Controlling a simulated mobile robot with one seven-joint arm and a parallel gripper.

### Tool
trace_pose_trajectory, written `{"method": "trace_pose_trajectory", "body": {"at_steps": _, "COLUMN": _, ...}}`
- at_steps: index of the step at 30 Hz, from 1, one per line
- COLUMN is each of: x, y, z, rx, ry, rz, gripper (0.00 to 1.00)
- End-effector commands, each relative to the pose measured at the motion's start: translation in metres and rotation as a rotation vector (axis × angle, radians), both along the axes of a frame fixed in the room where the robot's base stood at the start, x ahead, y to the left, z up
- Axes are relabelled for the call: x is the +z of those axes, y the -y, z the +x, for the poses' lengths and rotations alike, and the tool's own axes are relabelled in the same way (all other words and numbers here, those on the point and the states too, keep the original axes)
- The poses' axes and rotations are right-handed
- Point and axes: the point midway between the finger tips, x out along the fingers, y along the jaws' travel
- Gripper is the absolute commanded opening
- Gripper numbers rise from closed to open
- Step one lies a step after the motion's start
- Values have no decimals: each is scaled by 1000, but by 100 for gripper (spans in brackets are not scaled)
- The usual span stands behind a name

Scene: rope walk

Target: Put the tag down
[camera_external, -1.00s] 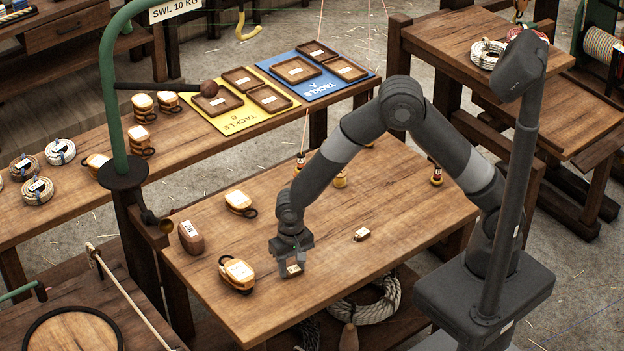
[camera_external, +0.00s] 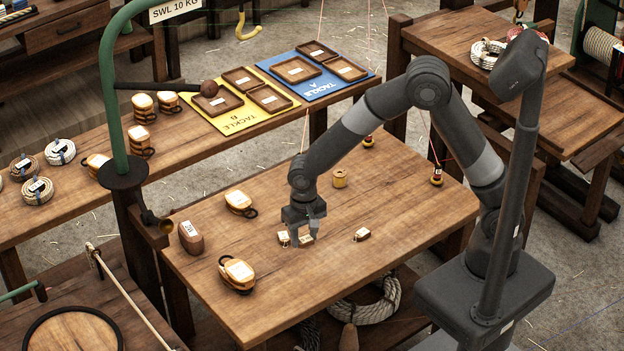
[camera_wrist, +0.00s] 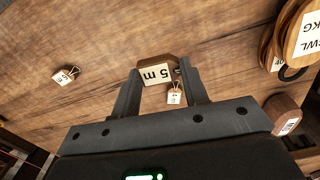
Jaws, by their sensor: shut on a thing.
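The held tag also shows at the fingertips in the external view (camera_external: 306,240). It looks larger than the other tags in the wrist view; its exact height above the wood is hard to tell. A similar small tag (camera_external: 284,239) lies just left of the gripper, and another (camera_external: 362,235) lies to the right.
Two pulley blocks (camera_external: 239,203) (camera_external: 237,274) and a brown weight (camera_external: 190,238) stand on the left of the bench. Yellow and blue mats with trays (camera_external: 218,103) are on the back bench.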

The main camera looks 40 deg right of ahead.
Motion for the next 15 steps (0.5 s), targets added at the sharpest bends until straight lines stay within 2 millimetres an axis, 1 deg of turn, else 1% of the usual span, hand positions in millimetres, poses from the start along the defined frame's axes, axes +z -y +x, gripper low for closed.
{"method": "trace_pose_trajectory", "body": {"at_steps": 1, "x": 8, "y": 12, "z": 4, "rx": -5, "ry": 2, "rz": 2, "gripper": 20}}
{"method": "trace_pose_trajectory", "body": {"at_steps": 3, "x": 16, "y": 26, "z": 8, "rx": -4, "ry": 2, "rz": 2, "gripper": 20}}
{"method": "trace_pose_trajectory", "body": {"at_steps": 7, "x": 28, "y": 45, "z": 12, "rx": -3, "ry": 1, "rz": 1, "gripper": 20}}
{"method": "trace_pose_trajectory", "body": {"at_steps": 11, "x": 35, "y": 59, "z": 17, "rx": -2, "ry": 1, "rz": 0, "gripper": 20}}
{"method": "trace_pose_trajectory", "body": {"at_steps": 14, "x": 38, "y": 74, "z": 26, "rx": 2, "ry": 0, "rz": 0, "gripper": 20}}
{"method": "trace_pose_trajectory", "body": {"at_steps": 15, "x": 38, "y": 83, "z": 31, "rx": 6, "ry": 0, "rz": 0, "gripper": 20}}
